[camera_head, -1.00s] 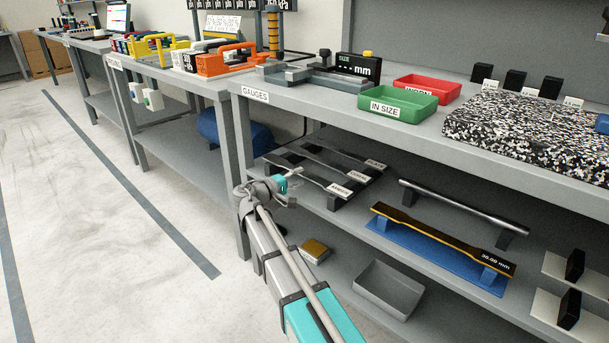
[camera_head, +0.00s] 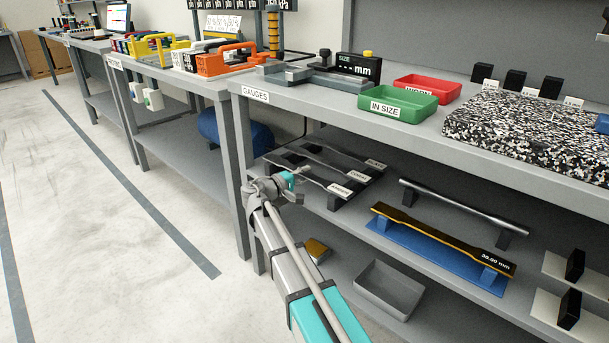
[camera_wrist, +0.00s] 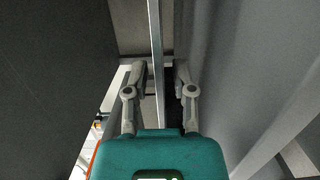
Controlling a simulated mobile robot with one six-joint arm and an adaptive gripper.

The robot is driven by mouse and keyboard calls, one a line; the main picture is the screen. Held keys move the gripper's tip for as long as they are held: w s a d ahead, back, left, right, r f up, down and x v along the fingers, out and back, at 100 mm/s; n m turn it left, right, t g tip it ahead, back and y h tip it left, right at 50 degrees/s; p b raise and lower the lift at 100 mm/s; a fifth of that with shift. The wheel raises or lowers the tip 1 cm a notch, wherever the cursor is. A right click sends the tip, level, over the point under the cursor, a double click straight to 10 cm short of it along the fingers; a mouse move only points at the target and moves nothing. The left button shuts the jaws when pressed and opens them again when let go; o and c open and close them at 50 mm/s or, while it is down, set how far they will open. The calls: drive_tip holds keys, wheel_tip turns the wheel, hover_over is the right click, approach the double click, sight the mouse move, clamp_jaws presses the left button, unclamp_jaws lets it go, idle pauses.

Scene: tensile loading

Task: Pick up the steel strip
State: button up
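Several flat grey strips lie side by side on a dark rack on the shelf under the gauge bench. In the wrist view a narrow light strip (camera_wrist: 155,45) runs lengthwise between the two fingers of my gripper (camera_wrist: 159,72). The fingers are apart, with a gap visible at the right of the strip. I cannot tell which strip is the steel one, nor how far below the fingertips it lies.
A grey bench leg (camera_head: 243,175) stands just left of my arm. The bench top (camera_head: 330,117) overhangs the rack. A metal bar (camera_head: 460,205) and a yellow-edged gauge on a blue base (camera_head: 400,240) lie to the right. A grey tray (camera_head: 388,290) sits lower down.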

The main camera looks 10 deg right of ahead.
clamp_jaws()
drive_tip(key=shift+r, duration=0.15)
drive_tip(key=shift+r+p, duration=0.95)
drive_tip(key=shift+p, duration=0.15)
drive_tip(key=s+r+p, duration=1)
drive_tip(key=s, duration=0.4)
drive_tip(key=shift+r+p, duration=0.4)
